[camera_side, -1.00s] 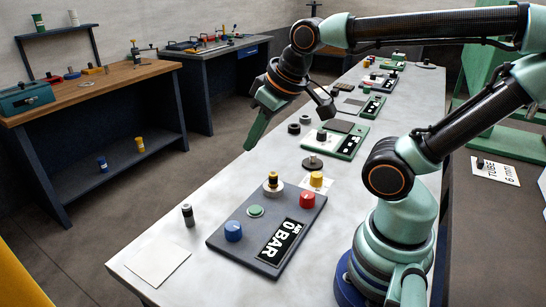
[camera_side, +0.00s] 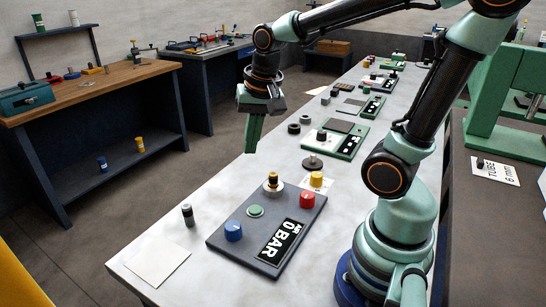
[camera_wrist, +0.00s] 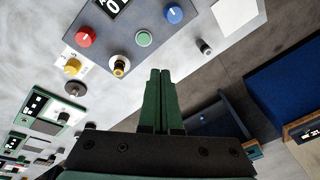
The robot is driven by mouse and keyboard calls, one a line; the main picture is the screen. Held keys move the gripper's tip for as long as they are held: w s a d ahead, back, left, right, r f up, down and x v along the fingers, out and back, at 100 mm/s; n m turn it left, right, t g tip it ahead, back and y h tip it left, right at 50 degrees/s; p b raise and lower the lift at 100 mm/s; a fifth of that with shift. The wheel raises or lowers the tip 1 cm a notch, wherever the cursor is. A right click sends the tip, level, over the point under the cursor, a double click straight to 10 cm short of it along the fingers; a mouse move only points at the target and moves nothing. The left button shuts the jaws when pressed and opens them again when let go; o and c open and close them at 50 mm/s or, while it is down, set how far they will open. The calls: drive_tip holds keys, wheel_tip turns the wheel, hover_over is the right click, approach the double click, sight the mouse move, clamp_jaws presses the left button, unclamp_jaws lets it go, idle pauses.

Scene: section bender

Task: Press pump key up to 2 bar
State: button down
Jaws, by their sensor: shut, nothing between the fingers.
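The pump panel (camera_side: 215,243) is a dark plate at the near end of the grey bench, with a display (camera_side: 280,243) reading 0 BAR. On it are a blue knob (camera_side: 233,232), a green round key (camera_side: 255,211) and a red knob (camera_side: 307,200). Which one is the pump key I cannot tell from any label. My gripper (camera_side: 249,152) is shut and empty, pointing down above the bench's left edge, beyond the panel and apart from it. In the wrist view the closed green fingers (camera_wrist: 160,72) point toward the green key (camera_wrist: 143,39).
A black-and-yellow fitting (camera_side: 273,180) and a yellow knob (camera_side: 317,179) stand at the panel's far edge. A small grey cylinder (camera_side: 188,215) and a white sheet (camera_side: 157,264) lie left of it. Green-edged panels (camera_side: 350,145) line the bench further back.

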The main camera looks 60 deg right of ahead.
sight(256, 209)
drive_tip(key=w+d+f+m+g, duration=0.2)
drive_tip(key=f+m, duration=0.3)
drive_tip(key=m, duration=0.3)
drive_tip(key=shift+d+m+g, duration=0.4)
drive_tip(key=shift+d, duration=0.35)
drive_tip(key=shift+f, duration=0.1)
wheel_tip(256, 209, down, 14)
